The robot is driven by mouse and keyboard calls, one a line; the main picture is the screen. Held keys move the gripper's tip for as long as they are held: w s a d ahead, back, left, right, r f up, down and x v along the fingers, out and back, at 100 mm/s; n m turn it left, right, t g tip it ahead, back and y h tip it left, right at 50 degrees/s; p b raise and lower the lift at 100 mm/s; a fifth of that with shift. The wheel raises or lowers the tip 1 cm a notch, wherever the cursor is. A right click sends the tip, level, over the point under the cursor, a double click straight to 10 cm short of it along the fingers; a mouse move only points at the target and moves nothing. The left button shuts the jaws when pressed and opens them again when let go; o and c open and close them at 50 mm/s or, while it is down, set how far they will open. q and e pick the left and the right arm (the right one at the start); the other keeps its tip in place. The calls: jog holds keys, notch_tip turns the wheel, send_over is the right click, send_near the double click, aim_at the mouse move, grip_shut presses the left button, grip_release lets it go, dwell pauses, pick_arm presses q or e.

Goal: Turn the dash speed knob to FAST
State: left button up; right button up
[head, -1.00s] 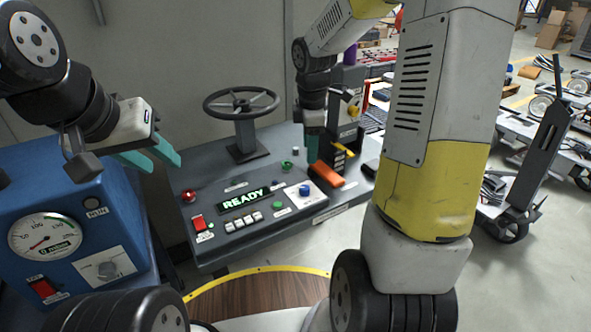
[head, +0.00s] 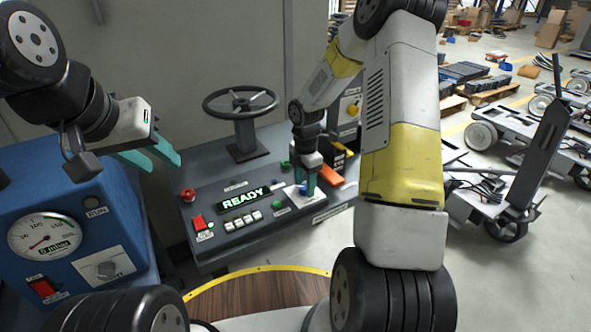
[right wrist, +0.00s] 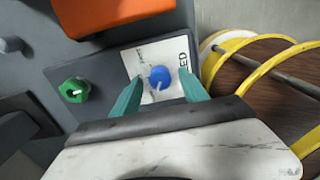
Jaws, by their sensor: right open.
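The dash speed knob is a blue round knob (right wrist: 160,77) with a pale pointer line, on a white plate (right wrist: 150,57) of the dash. In the head view the blue knob (head: 303,189) is partly hidden by my right gripper. My right gripper (right wrist: 157,92) is open, its teal fingers pointing down on either side of the knob; I cannot tell whether they touch it. The plate's lettering is only partly readable, ending in "ED". My left gripper (head: 163,158) is open and empty, above the blue gauge box, away from the dash.
The dash (head: 240,240) also carries a READY display (head: 243,199), a red switch (head: 198,222), a red button (head: 188,195) and a green knob (right wrist: 74,90). An orange block (head: 330,173) lies close to my right gripper. A steering wheel (head: 240,103) stands behind. The blue gauge box (head: 75,215) is at left.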

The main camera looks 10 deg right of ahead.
jog(key=shift+f, duration=0.15)
grip_shut()
